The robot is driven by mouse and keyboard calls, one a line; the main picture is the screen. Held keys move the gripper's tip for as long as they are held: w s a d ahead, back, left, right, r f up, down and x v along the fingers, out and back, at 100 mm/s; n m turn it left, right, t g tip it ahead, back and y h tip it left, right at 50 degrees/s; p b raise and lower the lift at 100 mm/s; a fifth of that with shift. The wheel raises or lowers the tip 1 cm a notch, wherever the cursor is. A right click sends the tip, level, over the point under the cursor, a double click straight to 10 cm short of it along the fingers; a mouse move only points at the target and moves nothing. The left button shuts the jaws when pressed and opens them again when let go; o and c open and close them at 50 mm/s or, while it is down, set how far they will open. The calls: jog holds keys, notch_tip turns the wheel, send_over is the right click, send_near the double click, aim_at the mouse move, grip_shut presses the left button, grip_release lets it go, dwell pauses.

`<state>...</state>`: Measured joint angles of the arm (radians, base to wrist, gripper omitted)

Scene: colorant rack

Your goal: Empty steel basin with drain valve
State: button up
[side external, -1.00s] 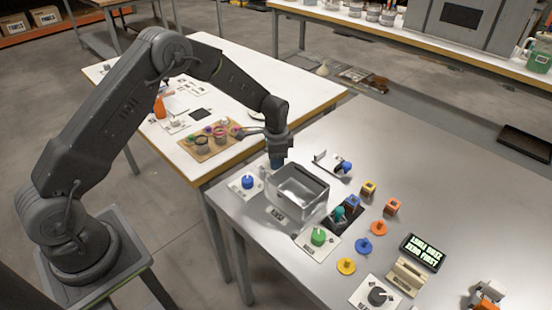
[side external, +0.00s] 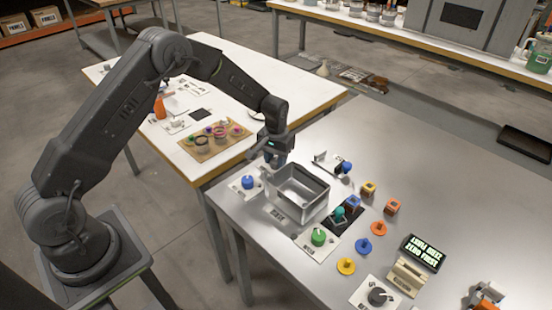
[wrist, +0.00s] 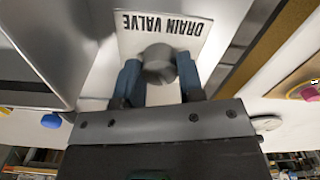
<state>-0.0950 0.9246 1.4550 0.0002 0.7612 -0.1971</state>
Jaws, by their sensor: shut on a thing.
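The steel basin (side external: 298,192) stands at the left part of the grey metal table in the side view. Its inner walls and floor look bare, with no clear liquid surface visible. In the wrist view its metal wall (wrist: 60,45) fills the upper left. A white plate (wrist: 195,35) lettered DRAIN VALVE lies beside it. My gripper (wrist: 158,78) has its two blue fingertips closed on either side of a dark grey round valve knob (wrist: 158,62). In the side view my gripper (side external: 275,160) is low at the basin's far left corner, and the knob is hidden there.
A blue knob (side external: 248,182) on a white plate is left of the basin, and a green knob (side external: 318,237) is in front of it. Several coloured knobs and blocks stand to the right, near a lit display (side external: 420,252). The table's back right is clear.

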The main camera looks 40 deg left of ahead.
aim_at(276, 160)
jog(key=shift+n, duration=1.6)
jog(key=o, duration=0.9)
notch_tip(276, 160, up, 14)
jog(key=shift+f, duration=0.1)
